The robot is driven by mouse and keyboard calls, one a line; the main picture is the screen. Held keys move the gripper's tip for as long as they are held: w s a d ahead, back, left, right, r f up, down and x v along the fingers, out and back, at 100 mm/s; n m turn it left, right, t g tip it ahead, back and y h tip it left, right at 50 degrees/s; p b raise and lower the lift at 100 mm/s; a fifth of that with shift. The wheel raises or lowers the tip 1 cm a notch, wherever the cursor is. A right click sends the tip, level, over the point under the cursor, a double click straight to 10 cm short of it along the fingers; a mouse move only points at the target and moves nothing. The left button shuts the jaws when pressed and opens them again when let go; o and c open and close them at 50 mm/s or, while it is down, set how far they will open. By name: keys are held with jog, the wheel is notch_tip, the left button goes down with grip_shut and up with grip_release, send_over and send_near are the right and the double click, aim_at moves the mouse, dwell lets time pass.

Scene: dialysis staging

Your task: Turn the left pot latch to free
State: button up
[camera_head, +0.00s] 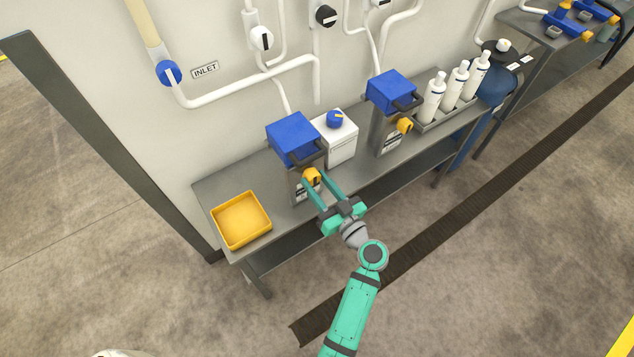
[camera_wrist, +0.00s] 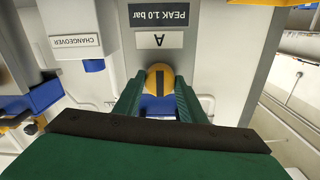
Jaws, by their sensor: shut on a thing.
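The left pot is a grey housing (camera_head: 300,190) with a blue lid (camera_head: 292,138) and a dark handle, standing on the bench by the wall. Its yellow latch (camera_head: 312,175) is on the front face below the lid. My gripper (camera_head: 315,180) is shut on this latch, one green finger on each side. In the wrist view, the round yellow latch (camera_wrist: 157,80) has a dark upright stripe and sits between the fingertips, under an "A" label (camera_wrist: 158,40). The fingers partly hide it.
A white box with a blue knob (camera_head: 335,119) stands just right of the left pot. A second blue-lidded pot (camera_head: 390,92) and white bottles (camera_head: 432,98) stand farther right. A yellow tray (camera_head: 267,232) lies at the bench's left end. The floor in front is clear.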

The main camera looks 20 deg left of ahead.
jog(key=shift+m, duration=0.3)
jog(key=m, duration=0.3)
jog(key=shift+m, duration=0.3)
jog(key=m, duration=0.4)
jog(key=shift+m, duration=0.3)
jog(key=m, duration=0.4)
jog(key=shift+m, duration=0.3)
jog(key=shift+d+m, duration=0.1)
jog(key=shift+m, duration=2.1)
jog(key=o, duration=1.1)
jog(key=shift+c, duration=0.2)
